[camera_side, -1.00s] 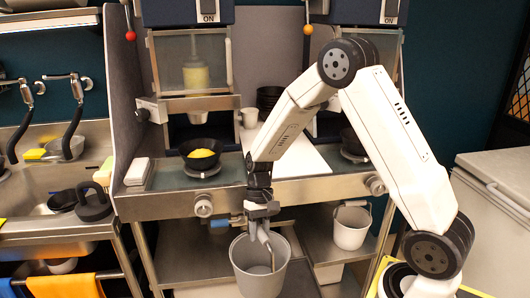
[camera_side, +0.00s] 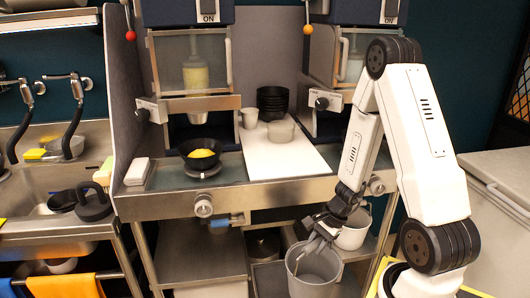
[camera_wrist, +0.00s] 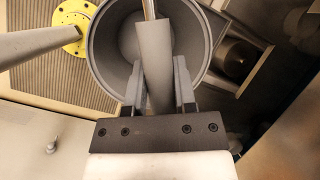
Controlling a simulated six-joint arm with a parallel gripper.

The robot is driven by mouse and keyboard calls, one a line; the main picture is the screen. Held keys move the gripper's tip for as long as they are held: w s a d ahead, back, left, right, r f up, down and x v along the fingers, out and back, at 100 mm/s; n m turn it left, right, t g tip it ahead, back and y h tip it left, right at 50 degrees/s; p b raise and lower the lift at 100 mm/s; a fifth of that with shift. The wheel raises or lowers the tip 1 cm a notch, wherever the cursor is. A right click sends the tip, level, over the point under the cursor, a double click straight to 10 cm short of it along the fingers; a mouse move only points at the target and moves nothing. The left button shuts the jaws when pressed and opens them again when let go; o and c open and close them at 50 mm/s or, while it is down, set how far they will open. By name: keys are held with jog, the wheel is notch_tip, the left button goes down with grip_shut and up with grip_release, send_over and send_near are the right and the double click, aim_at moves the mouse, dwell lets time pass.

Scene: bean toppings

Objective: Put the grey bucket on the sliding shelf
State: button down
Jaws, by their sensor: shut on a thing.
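The grey bucket (camera_side: 316,274) hangs in front of the lower shelving in the side view, right of centre. My gripper (camera_side: 322,232) is above it, shut on its handle. In the wrist view the bucket (camera_wrist: 101,50) opens beneath my gripper (camera_wrist: 160,88), with the grey handle grip between the two fingers. The inside of the bucket looks empty. A lower metal shelf (camera_side: 195,262) lies under the counter, left of the bucket. I cannot tell which of the lower surfaces is the one that slides.
A second pale bucket (camera_side: 352,236) stands on the lower right, close behind my gripper. A dark pot (camera_side: 263,246) sits under the counter. The counter's front edge (camera_side: 250,199) runs above the shelves. A black bowl with yellow food (camera_side: 201,153) stands on the counter.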

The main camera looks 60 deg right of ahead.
aim_at(301, 244)
jog(key=shift+s+d+f+m+t, duration=0.15)
jog(key=shift+s+m, duration=0.2)
jog(key=shift+s, duration=0.2)
jog(key=shift+s+d+f+m+t, duration=0.15)
jog(key=shift+s+m, duration=0.2)
jog(key=shift+s, duration=0.2)
jog(key=w+d+f, duration=0.1)
jog(key=w, duration=0.2)
jog(key=w+d+f, duration=0.1)
jog(key=w, duration=0.1)
jog(key=w+d+f, duration=0.1)
jog(key=w+f, duration=0.1)
jog(key=w, duration=0.1)
jog(key=shift+w+d, duration=0.2)
jog(key=shift+w, duration=0.1)
jog(key=w+d+f, duration=0.1)
jog(key=w+f, duration=0.3)
jog(key=f, duration=0.1)
jog(key=shift+d+f, duration=0.15)
jog(key=shift+d, duration=0.2)
